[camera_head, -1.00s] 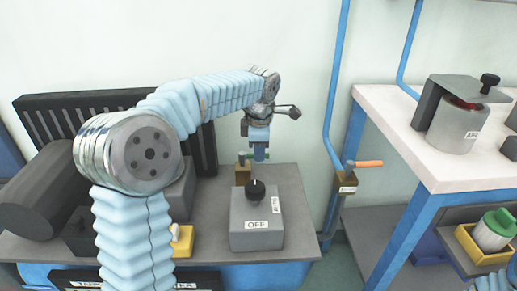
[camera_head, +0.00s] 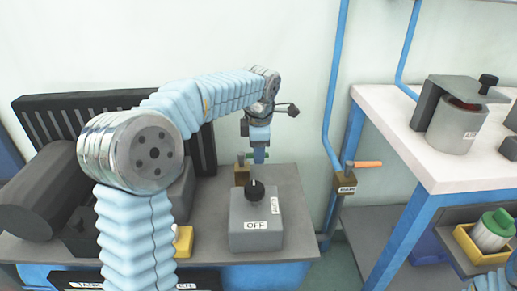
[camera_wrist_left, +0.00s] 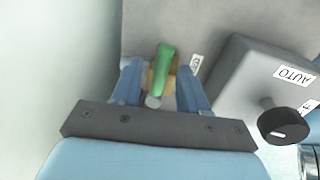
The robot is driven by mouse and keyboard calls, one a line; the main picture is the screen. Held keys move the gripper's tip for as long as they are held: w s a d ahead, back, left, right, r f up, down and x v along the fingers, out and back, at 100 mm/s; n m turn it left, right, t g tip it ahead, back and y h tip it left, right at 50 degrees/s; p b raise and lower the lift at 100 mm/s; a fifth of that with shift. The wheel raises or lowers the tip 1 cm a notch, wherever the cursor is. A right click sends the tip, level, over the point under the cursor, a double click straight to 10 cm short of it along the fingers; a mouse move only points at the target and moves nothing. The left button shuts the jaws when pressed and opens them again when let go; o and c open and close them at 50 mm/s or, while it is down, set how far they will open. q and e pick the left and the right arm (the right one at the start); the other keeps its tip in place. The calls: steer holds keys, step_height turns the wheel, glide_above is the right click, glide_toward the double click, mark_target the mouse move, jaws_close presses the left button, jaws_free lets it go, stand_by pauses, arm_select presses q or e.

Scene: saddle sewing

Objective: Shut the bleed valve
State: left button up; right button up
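The bleed valve is a small brass block (camera_head: 242,175) with a green lever (camera_wrist_left: 163,68), standing on the grey bench top behind the grey switch box. My left gripper (camera_head: 259,156) points down at the valve from above. In the left wrist view the gripper (camera_wrist_left: 159,88) is open, with one blue finger on each side of the green lever and a visible gap beside it. The lever runs lengthwise between the fingers, and the brass body shows beneath it. In the head view the fingers hide most of the lever. My right gripper is out of view.
The grey switch box (camera_head: 256,225) with a black knob (camera_head: 254,191) stands close in front of the valve. To the right is a blue pipe (camera_head: 333,100) with an orange-handled valve (camera_head: 366,164). A white-topped table (camera_head: 440,175) stands farther right. A black finned unit is behind my left arm.

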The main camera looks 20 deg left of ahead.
arm_select(q)
step_height(320, 180, up, 14)
steer(key=s+d+p, duration=0.1)
steer(key=s, duration=0.1)
steer(key=shift+s+d+f+p, duration=0.15)
steer(key=shift+s+f+p, duration=0.05)
steer(key=shift+p, duration=0.1)
stand_by(0.5)
